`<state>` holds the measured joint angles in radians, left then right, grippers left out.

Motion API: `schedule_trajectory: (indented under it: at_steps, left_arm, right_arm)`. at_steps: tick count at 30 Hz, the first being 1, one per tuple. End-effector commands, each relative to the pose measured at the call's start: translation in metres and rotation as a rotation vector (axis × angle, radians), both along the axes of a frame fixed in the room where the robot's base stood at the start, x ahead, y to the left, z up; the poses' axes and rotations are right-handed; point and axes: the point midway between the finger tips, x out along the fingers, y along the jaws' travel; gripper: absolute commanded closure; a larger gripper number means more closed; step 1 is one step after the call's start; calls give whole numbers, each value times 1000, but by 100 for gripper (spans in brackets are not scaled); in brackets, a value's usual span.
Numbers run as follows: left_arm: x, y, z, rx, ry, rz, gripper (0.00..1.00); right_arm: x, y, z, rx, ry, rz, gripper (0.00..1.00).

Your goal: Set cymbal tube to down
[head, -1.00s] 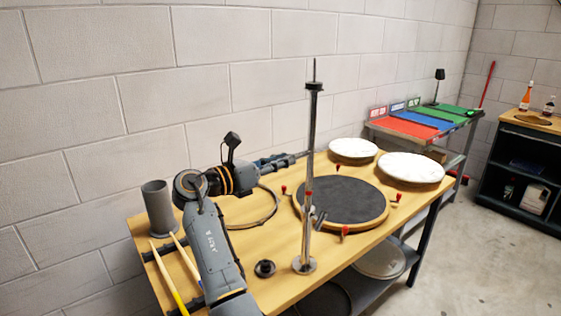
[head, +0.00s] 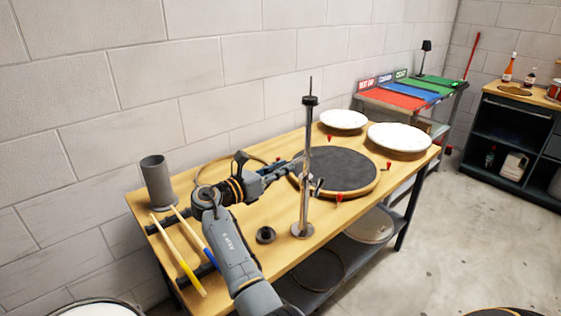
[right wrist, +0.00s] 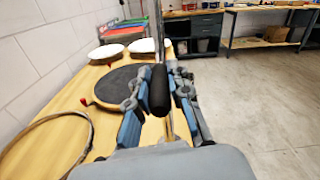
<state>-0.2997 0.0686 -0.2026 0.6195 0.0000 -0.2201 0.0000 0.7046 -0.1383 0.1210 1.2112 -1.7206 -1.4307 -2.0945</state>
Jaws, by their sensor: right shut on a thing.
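The cymbal tube (head: 308,130) is a thin upright metal pole on a drum stand, with a dark collar (head: 310,101) near its top. Its round base (head: 302,230) rests on the bench's front edge. My right gripper (head: 299,165) reaches in from the left at about mid-height of the stand and is shut on the tube. In the right wrist view the blue fingers (right wrist: 158,95) lie on either side of the pole (right wrist: 159,30). A dark rounded cylinder (right wrist: 159,90) shows between them and hides the contact. My left gripper is not in view.
The wooden bench (head: 260,262) holds a dark drum pad (head: 335,168) behind the stand, two white drumheads (head: 400,137), a grey cup (head: 157,180), a black ring (head: 265,235) and drumsticks (head: 180,255). Open floor (head: 440,240) lies to the right.

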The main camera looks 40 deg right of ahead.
Motion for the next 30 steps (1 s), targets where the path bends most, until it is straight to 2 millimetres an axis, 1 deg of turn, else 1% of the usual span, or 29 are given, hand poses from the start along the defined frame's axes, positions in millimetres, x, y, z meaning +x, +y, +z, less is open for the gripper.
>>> schedule_trajectory:
  at_steps: [1, 6, 7, 8, 9, 10, 17, 20, 23, 30]
  left_arm:
    - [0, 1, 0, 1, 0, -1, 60]
    - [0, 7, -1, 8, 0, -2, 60]
    - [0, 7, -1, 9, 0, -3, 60]
    - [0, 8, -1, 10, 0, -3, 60]
    - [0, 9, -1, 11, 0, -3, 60]
    - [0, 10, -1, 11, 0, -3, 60]
    - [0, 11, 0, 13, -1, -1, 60]
    - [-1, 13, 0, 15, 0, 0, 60]
    - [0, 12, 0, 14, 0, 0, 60]
    - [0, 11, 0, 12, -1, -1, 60]
  right_arm:
    - [-1, 0, -7, 9, 10, -3, 100]
    - [-2, 0, -8, 10, 13, -4, 100]
    - [-2, 0, -8, 11, 13, -3, 75]
    - [-2, 0, -8, 11, 13, -3, 69]
    - [-1, 0, -8, 10, 12, -3, 61]
    - [-1, 0, -7, 10, 12, -3, 58]
    - [-1, 0, -5, 5, 8, -2, 58]
    - [-1, 3, -4, 5, 7, -1, 58]
    - [-1, 14, -4, 5, 8, -1, 58]
    - [-5, 54, -6, 7, 11, -1, 58]
